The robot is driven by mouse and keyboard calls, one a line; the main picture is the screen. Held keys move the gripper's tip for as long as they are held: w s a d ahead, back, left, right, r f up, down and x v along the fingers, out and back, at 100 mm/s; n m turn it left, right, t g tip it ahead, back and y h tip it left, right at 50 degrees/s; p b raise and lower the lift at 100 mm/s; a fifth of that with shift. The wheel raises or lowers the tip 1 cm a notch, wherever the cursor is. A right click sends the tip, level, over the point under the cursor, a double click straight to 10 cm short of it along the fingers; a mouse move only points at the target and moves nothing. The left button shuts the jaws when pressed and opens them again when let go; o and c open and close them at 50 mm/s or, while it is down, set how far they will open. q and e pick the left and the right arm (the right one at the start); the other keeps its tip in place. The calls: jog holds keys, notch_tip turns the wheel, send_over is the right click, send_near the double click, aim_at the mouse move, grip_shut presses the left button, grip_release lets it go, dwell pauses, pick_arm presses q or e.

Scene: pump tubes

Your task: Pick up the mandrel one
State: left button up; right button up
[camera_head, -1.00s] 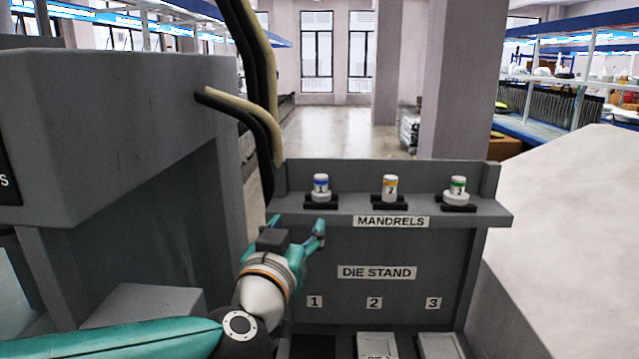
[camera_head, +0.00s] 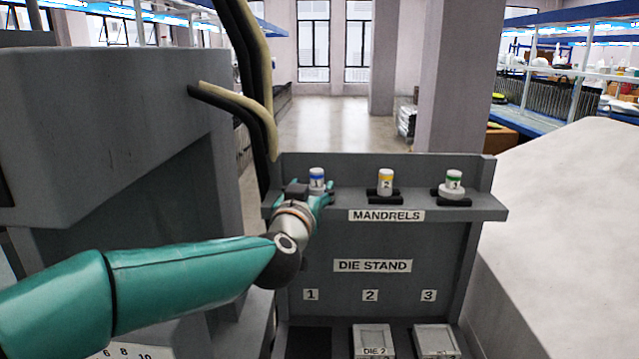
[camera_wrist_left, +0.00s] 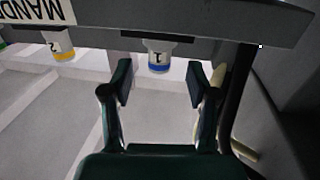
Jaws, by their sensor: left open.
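Mandrel one (camera_head: 317,177), a white cylinder with a blue band and the number 1, stands on the left of the mandrels shelf. My left gripper (camera_head: 314,191) is open in front of it, and its fingers hide the lower part of the mandrel in the head view. In the left wrist view, the mandrel (camera_wrist_left: 158,57) appears upside down, between and just beyond the spread fingertips of my left gripper (camera_wrist_left: 159,85). No finger visibly closes on it. My right gripper is not in view.
Mandrel two (camera_head: 386,181), with a yellow band, and mandrel three (camera_head: 453,184), with a green band, stand in dark holders to the right. The shelf (camera_head: 483,207) sits above the die stand. Hoses (camera_head: 262,125) hang at left, beside a large grey housing (camera_head: 110,130).

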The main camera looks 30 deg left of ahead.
aim_at(315, 181)
pick_arm(q)
jog(key=p+x, duration=0.1)
jog(key=x, duration=0.3)
jog(key=shift+w, duration=0.25)
jog(key=shift+c, duration=0.2)
jog(key=shift+r, duration=0.1)
grip_shut()
